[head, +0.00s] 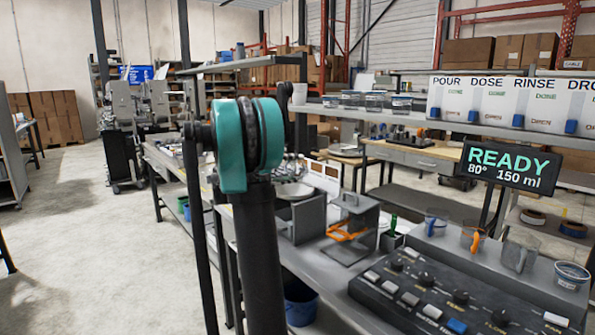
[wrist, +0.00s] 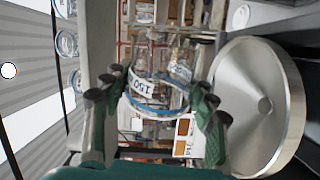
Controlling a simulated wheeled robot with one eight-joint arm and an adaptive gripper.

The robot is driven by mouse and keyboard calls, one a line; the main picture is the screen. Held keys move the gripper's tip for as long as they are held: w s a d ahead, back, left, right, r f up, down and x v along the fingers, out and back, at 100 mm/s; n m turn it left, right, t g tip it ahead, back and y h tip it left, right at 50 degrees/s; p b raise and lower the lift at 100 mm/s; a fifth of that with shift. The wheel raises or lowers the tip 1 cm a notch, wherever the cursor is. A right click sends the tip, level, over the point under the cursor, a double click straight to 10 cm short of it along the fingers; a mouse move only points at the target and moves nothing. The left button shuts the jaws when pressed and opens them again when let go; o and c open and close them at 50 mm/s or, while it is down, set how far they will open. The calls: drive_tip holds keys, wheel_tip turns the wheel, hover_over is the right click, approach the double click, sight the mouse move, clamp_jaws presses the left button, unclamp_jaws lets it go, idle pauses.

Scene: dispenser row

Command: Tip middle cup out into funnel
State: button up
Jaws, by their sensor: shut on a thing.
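In the wrist view my gripper (wrist: 160,112) is shut on a clear cup (wrist: 152,100) with a blue rim and a white label reading 150. The green finger pads are on either side of it. The camera is turned, so the cup's true tilt is hard to tell, and I cannot see what is in it. A large round metal dish (wrist: 250,105) with a pale rim lies to the right of the gripper, apart from the cup. I cannot tell whether it is the funnel. In the head view my arm hides the gripper and cup.
Handled cups, blue (head: 436,222), orange (head: 473,239) and grey (head: 518,252), stand at the right behind a control panel (head: 425,295). A sign (head: 508,169) reads READY, 80°, 150 ml. Tubs (head: 374,101) line a raised shelf. The floor at left is clear.

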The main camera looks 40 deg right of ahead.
sight(300, 165)
drive_tip(key=m, duration=0.1)
drive_tip(key=s+m, duration=0.1)
drive_tip(key=m, duration=0.1)
drive_tip(key=s+m, duration=0.1)
drive_tip(key=m, duration=0.1)
drive_tip(key=shift+s+a+r, duration=0.1)
drive_tip(key=shift+a+r, duration=0.15)
drive_tip(key=shift+r, duration=0.15)
drive_tip(key=m, duration=0.2)
drive_tip(key=s+m, duration=0.1)
drive_tip(key=shift+r+m, duration=0.2)
drive_tip(key=shift+m, duration=0.2)
drive_tip(key=m, duration=0.2)
drive_tip(key=shift+s+a+r+m, duration=0.15)
drive_tip(key=shift+s+m, duration=0.15)
drive_tip(key=m, duration=0.2)
drive_tip(key=r+m, duration=0.1)
drive_tip(key=m, duration=0.2)
drive_tip(key=shift+s, duration=0.2)
